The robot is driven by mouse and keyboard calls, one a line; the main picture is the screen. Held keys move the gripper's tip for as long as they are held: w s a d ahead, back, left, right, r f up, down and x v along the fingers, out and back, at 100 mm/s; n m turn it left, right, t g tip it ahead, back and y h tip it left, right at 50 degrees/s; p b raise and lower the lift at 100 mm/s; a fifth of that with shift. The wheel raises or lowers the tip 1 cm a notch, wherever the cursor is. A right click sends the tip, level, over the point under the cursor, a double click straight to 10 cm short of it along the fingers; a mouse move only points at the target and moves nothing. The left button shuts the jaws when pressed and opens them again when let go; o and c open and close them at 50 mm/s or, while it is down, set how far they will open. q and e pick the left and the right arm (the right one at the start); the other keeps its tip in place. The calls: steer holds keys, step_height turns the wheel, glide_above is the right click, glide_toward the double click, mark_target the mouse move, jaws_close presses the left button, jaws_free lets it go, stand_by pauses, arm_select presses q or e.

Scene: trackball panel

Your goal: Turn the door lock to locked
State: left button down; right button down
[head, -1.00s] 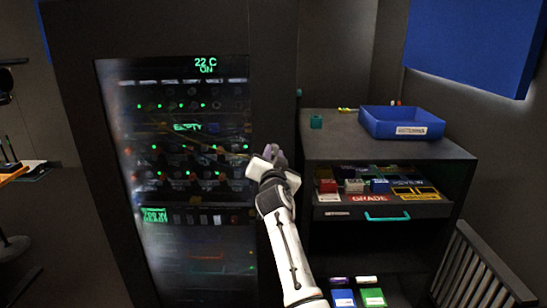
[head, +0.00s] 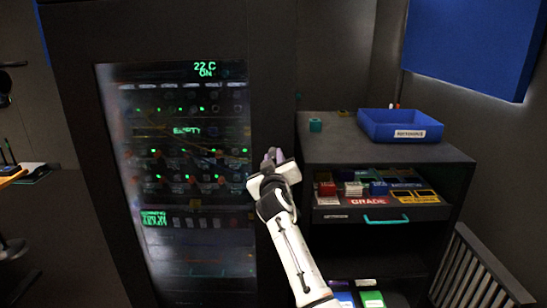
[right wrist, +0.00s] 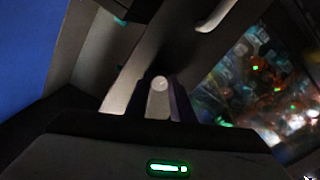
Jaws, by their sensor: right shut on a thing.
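My right gripper (head: 272,157) is at the right edge of the dark cabinet's glass door (head: 190,200). In the right wrist view my right gripper (right wrist: 160,98) has its dark fingers shut on both sides of a pale, round-ended piece, the door lock (right wrist: 159,84). The lock is hidden by the gripper in the head view, and I cannot tell its exact angle. The glass door looks closed, with a display reading 22 C ON. My left gripper is not in view.
A low dark cabinet (head: 455,152) stands to the right, with a blue bin (head: 385,125) and a small teal piece (head: 315,125) on top. Its open drawer has a teal handle (head: 387,219) and holds coloured boxes. A slatted rack (head: 480,265) stands at the lower right.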

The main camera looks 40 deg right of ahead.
steer(key=shift+n+p, duration=0.4)
steer(key=shift+n, duration=1.3)
steer(key=c, duration=1.5)
jaws_free()
steer(key=shift+c, duration=0.2)
steer(key=shift+s, duration=0.15)
steer(key=v, duration=1)
